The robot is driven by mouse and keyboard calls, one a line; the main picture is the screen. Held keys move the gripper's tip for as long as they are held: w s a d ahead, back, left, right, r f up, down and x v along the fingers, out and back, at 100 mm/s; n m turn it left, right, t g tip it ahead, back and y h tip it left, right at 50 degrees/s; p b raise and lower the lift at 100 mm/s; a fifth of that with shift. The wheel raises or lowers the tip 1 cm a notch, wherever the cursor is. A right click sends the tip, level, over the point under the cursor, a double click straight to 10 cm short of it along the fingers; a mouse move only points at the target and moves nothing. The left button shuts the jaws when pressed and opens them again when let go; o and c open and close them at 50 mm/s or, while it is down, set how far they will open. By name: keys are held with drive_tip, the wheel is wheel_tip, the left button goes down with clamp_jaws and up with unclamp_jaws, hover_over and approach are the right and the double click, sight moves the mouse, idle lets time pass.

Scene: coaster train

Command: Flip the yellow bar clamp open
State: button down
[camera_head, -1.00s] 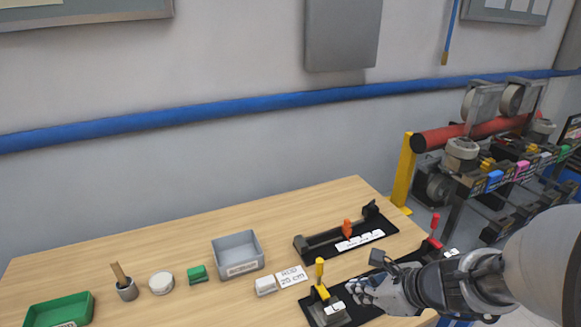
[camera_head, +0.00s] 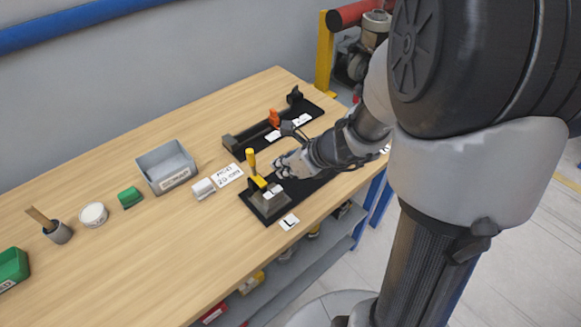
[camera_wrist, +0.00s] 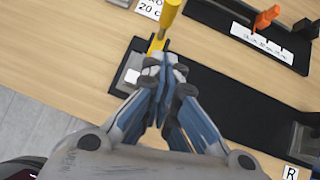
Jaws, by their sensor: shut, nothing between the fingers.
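The yellow bar clamp (camera_head: 251,163) stands with its handle upright on a grey block near the left end of a black base plate (camera_head: 310,182) at the table's front edge. In the wrist view its yellow handle (camera_wrist: 170,14) rises just beyond my fingertips, with the yellow bar at its foot. My gripper (camera_head: 282,166) is shut and empty, close beside the clamp on its right; the wrist view also shows the closed fingers (camera_wrist: 165,72) at the clamp's foot. I cannot tell whether they touch it. My fingers hide part of the clamp's lower end.
A second black fixture with an orange clamp (camera_head: 274,118) lies behind. A white sign card (camera_head: 227,175), a small white block (camera_head: 203,189) and a grey bin (camera_head: 167,167) stand to the left. A card marked L (camera_head: 289,221) lies in front.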

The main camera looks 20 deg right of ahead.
drive_tip(key=b+x, duration=0.1)
drive_tip(key=x, duration=0.3)
drive_tip(key=shift+s, duration=0.1)
drive_tip(key=w, duration=0.1)
drive_tip(key=w+a, duration=0.1)
drive_tip(key=w, duration=0.1)
drive_tip(key=shift+w+a+r, duration=0.1)
drive_tip(key=shift+a+r, duration=0.1)
drive_tip(key=shift+a, duration=0.15)
drive_tip(key=shift+r+p, duration=0.2)
drive_tip(key=shift+p, duration=0.4)
drive_tip(key=shift+w+r+p, duration=0.1)
drive_tip(key=shift+p, duration=0.35)
drive_tip(key=shift+w+g+p, duration=0.1)
drive_tip(key=shift+g+p, duration=0.2)
drive_tip(key=shift+p, duration=0.1)
